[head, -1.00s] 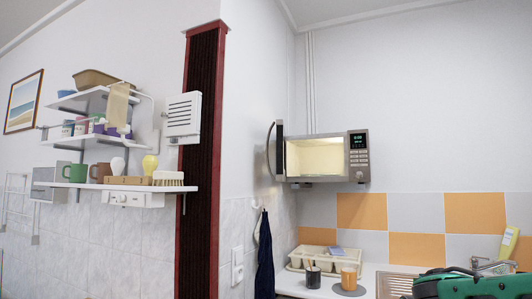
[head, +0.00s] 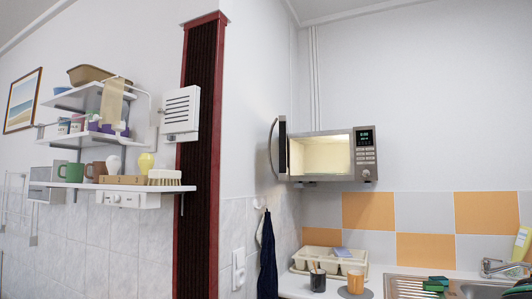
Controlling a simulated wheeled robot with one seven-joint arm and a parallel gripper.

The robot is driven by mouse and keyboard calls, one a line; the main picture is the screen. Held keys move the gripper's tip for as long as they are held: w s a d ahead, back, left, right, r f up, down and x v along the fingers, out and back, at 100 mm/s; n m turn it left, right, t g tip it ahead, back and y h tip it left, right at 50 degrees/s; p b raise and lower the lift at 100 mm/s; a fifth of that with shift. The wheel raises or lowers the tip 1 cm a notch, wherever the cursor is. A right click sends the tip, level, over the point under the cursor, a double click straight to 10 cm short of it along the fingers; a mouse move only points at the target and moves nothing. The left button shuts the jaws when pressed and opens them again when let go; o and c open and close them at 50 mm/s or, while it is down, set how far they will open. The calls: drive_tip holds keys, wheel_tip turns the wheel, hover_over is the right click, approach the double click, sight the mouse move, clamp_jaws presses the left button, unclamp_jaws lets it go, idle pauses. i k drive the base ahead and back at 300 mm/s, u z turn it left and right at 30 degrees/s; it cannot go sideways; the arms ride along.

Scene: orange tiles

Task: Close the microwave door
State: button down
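The microwave (head: 365,155) hangs on the back wall in the corner, in the head view. Its lit, cream-coloured inside shows through the open front. Its door (head: 280,149) stands wide open at the left side, swung out toward me and seen nearly edge-on, with a curved handle (head: 272,146) on its outer face. The control panel with a green display is on the right side of the microwave. My gripper is not in view.
A counter below holds a cream dish rack (head: 319,258), a dark cup (head: 317,280), an orange mug (head: 355,282) and a sink (head: 395,287). A dark towel (head: 267,262) hangs on the wall. Shelves (head: 128,187) with crockery stick out at the left.

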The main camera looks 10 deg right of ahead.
sight(284, 129)
drive_tip(key=z, duration=0.05)
drive_tip(key=i, duration=1)
drive_tip(key=u, duration=0.05)
